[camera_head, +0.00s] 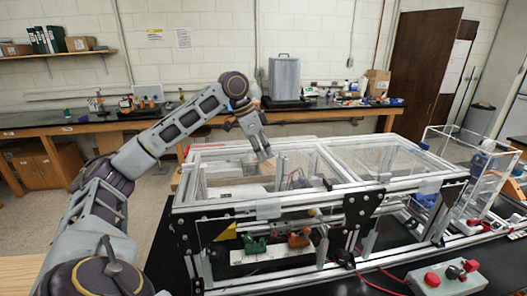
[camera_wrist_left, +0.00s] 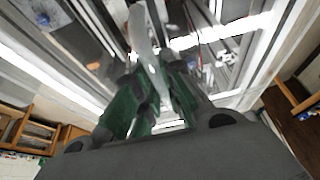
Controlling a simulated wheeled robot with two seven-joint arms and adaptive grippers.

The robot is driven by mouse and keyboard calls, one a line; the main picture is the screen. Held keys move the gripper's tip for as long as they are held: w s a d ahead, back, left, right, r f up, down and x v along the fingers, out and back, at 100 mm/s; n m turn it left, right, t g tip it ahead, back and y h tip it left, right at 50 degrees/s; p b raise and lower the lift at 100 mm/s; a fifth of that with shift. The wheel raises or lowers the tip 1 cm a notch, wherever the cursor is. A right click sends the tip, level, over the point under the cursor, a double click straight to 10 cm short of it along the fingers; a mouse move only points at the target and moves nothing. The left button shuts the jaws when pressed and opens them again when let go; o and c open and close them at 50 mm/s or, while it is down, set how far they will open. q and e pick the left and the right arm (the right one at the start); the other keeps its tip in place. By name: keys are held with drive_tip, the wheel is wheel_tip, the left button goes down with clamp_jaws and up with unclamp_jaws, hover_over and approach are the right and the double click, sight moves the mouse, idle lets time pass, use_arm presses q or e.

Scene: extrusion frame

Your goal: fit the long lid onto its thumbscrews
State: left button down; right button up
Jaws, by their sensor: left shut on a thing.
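The aluminium extrusion frame (camera_head: 330,187) stands on a black table, with clear panels on its top. My left gripper (camera_head: 264,154) points down at the top of the frame, left of the middle bar. In the left wrist view the fingers (camera_wrist_left: 150,75) are shut on a pale, narrow upright piece (camera_wrist_left: 143,35). It looks like a handle or edge of the long lid, but I cannot tell which. A clear panel (camera_head: 232,160) lies around the gripper in the head view; its outline is faint. I cannot make out the thumbscrews. My right gripper is not in view.
A red-button control box (camera_head: 447,277) sits at the front right. A clear open box (camera_head: 468,160) stands at the frame's right end. Green and orange parts (camera_head: 280,243) sit inside the frame's front. A wooden bench (camera_head: 180,118) runs along the back wall.

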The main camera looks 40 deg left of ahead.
use_arm(q)
drive_tip(key=shift+f+b, duration=0.4)
drive_tip(key=shift+f, duration=0.1)
idle(0.4)
drive_tip(key=c, duration=1.5)
unclamp_jaws()
drive_tip(key=shift+o, duration=0.2)
drive_tip(key=shift+s, duration=0.1)
drive_tip(key=shift+f, duration=0.1)
drive_tip(key=shift+v, duration=6.1)
drive_tip(key=shift+d+f, duration=0.1)
drive_tip(key=shift+d, duration=0.05)
